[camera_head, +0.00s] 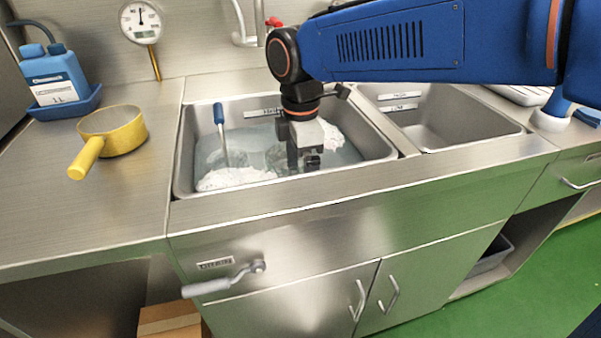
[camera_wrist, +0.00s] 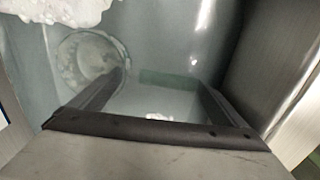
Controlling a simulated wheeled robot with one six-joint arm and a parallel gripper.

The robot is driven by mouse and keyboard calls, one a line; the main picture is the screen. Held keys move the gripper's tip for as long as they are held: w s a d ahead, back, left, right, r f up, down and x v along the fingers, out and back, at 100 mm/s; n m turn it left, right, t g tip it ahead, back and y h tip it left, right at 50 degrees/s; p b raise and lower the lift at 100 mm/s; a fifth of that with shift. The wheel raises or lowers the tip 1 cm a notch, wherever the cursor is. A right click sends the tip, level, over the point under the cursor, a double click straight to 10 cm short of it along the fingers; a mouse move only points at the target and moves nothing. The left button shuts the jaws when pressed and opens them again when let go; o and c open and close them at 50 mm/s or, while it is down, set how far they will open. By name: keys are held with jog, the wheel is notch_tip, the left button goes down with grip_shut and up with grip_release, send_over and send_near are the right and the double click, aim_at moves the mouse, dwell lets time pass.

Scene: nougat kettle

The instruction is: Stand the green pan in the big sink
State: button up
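The big sink (camera_head: 185,160) holds cloudy water with patches of white foam. My gripper (camera_head: 308,165) points down into this sink, low over the water. In the wrist view its two dark fingers (camera_wrist: 160,83) are wide apart. Between them lies a faint dull-green strip (camera_wrist: 168,78), blurred by the water; I cannot tell what it belongs to. A pale round shape (camera_wrist: 88,55) lies under the water beside the left finger. No clearly green pan shows; the pan in the head view is yellow (camera_head: 125,136) and sits on the left counter.
A blue-handled tool (camera_head: 219,114) leans in the big sink. A smaller, empty-looking sink (camera_head: 450,120) lies to the right. A blue jug (camera_head: 55,75) stands in a blue tray at the left; a dial gauge (camera_head: 140,20) is behind. A lever (camera_head: 225,281) sticks out in front.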

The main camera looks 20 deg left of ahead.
jog(key=shift+o, duration=0.4)
notch_tip(320, 180, up, 18)
jog(key=shift+f, duration=0.25)
jog(key=shift+s+d, duration=0.1)
dwell(0.4)
